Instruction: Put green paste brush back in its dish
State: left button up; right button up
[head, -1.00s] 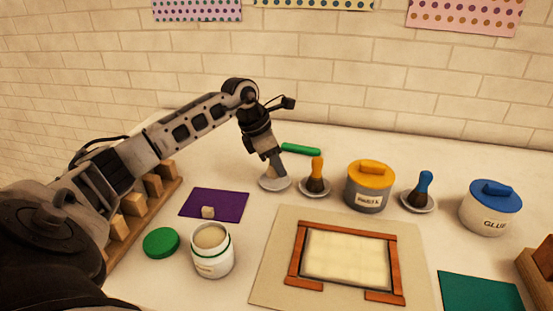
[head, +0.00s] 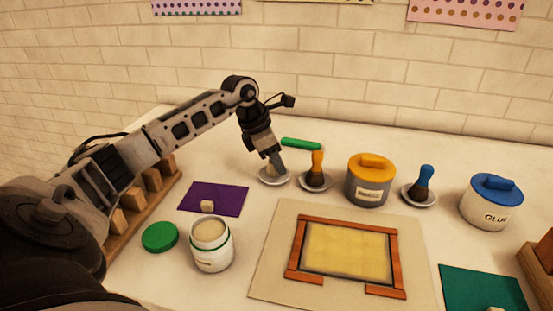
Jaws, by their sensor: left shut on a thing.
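The green paste brush shows only as its green handle (head: 301,143), lying nearly level and sticking out to the right behind my left gripper's fingers. My left gripper (head: 274,166) points down and is shut on the brush. Its fingertips are just over a small pale dish (head: 270,181), which they partly cover. The bristle end is hidden behind the gripper, and I cannot tell whether it touches the dish. My right gripper is out of view.
An open white jar (head: 211,252) and a framed sheet (head: 345,252) lie nearer.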

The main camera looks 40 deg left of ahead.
pick_arm(q)
jog(key=shift+f+b, duration=0.35)
jog(key=shift+f, duration=0.2)
dwell(0.4)
jog(key=o, duration=1.5)
jog(key=shift+o, duration=0.2)
